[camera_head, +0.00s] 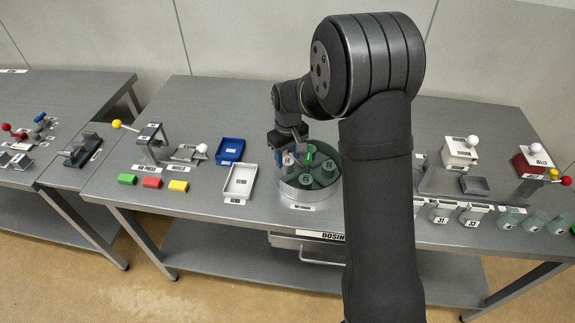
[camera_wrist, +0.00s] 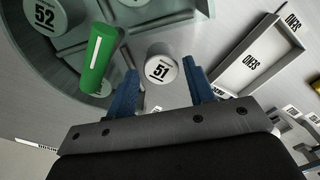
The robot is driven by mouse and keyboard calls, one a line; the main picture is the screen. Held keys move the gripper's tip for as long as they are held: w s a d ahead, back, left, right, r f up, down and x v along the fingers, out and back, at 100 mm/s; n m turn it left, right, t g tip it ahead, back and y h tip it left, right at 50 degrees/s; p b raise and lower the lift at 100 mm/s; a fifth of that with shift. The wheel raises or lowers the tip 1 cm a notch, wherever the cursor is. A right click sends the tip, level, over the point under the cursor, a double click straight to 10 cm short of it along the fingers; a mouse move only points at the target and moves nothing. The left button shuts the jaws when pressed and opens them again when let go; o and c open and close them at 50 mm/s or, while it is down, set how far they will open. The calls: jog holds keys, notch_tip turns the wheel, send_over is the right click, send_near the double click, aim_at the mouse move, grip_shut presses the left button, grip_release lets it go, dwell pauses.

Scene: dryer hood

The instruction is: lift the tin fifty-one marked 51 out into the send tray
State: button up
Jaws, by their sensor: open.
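The tin marked 51 (camera_wrist: 160,68) is a small white cylinder, its label facing up in the wrist view. It stands at the opening of the round dryer hood (camera_head: 297,193). My gripper (camera_wrist: 160,78) is open, with one blue finger on each side of the tin; I cannot tell whether they touch it. In the head view my gripper (camera_head: 290,138) is over the left part of the hood, partly hidden by my arm. The white send tray (camera_head: 240,195) is just left of the hood and shows at right in the wrist view (camera_wrist: 258,85).
A green upright piece (camera_wrist: 98,58) stands close left of tin 51. A tin marked 52 (camera_wrist: 44,14) sits behind greenish glass. A blue tray (camera_head: 230,140) lies behind the send tray. Green, red and yellow blocks (camera_head: 152,183) are further left.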

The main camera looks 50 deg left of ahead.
aim_at(287, 161)
notch_tip(287, 161, down, 3)
jog(key=shift+a, duration=0.1)
jog(key=c, duration=0.8)
jog(key=shift+o, duration=0.2)
jog(key=shift+r, duration=0.1)
jog(key=r, duration=0.9)
jog(key=shift+s, duration=0.2)
jog(key=s+d+n, duration=0.2)
jog(key=s+n, duration=0.2)
jog(key=s, duration=0.1)
jog(key=s+a+f, duration=0.4)
jog(key=s, duration=0.1)
jog(key=s+a+f, duration=0.2)
jog(key=s+a, duration=0.1)
jog(key=shift+s, duration=0.15)
jog(key=shift+f, duration=2.05)
